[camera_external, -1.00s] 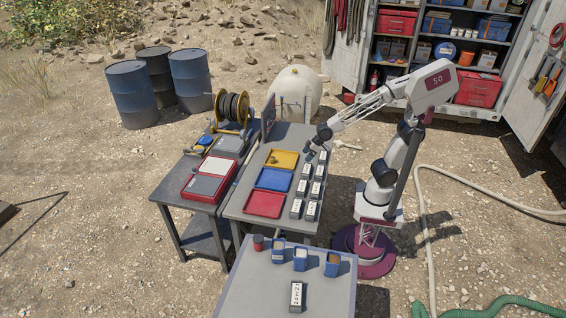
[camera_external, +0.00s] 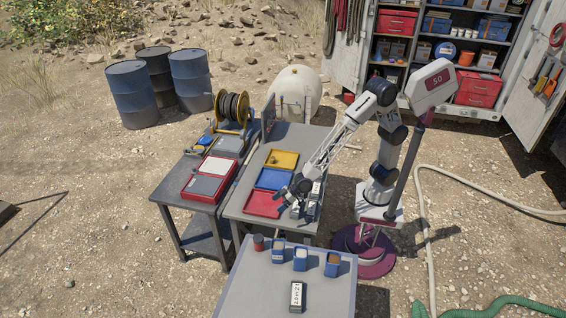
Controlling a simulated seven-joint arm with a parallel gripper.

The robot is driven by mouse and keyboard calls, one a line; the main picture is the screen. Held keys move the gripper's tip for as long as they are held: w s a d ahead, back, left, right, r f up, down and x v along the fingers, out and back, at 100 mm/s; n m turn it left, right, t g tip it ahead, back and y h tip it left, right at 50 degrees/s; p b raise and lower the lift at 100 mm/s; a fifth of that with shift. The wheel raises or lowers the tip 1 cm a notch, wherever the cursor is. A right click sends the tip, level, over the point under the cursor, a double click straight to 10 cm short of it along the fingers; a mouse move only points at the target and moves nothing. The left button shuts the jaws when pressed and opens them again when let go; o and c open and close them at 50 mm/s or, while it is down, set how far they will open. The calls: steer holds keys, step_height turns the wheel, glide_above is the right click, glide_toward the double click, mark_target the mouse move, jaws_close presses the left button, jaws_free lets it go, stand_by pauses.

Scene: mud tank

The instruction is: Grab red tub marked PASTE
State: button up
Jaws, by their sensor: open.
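A small dark red tub (camera_external: 258,243) stands upright at the back left corner of the front grey table (camera_external: 248,288). Its marking is too small to read. My gripper (camera_external: 284,199) is open over the middle table, near the red tray and the grey labelled boxes. It is apart from the tub, which lies in front of it and to its left. The fingertips are small, and I cannot make out anything between them.
Blue tubs (camera_external: 301,259) with orange-brown contents stand right of the red tub. A dark labelled box (camera_external: 297,297) stands nearer. The middle table holds yellow, blue and red (camera_external: 263,204) trays. The front table's left side is clear.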

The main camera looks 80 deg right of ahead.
steer(key=t, duration=0.1)
glide_toward(262, 237)
steer(key=shift+f+n+y, duration=0.35)
steer(key=shift+n+y, duration=0.05)
steer(key=shift+w, duration=0.2)
steer(key=shift+x, duration=3.25)
steer(key=shift+x, duration=2.6)
steer(key=shift+w+d, duration=0.15)
steer(key=shift+c, duration=0.2)
steer(key=c, duration=1.2)
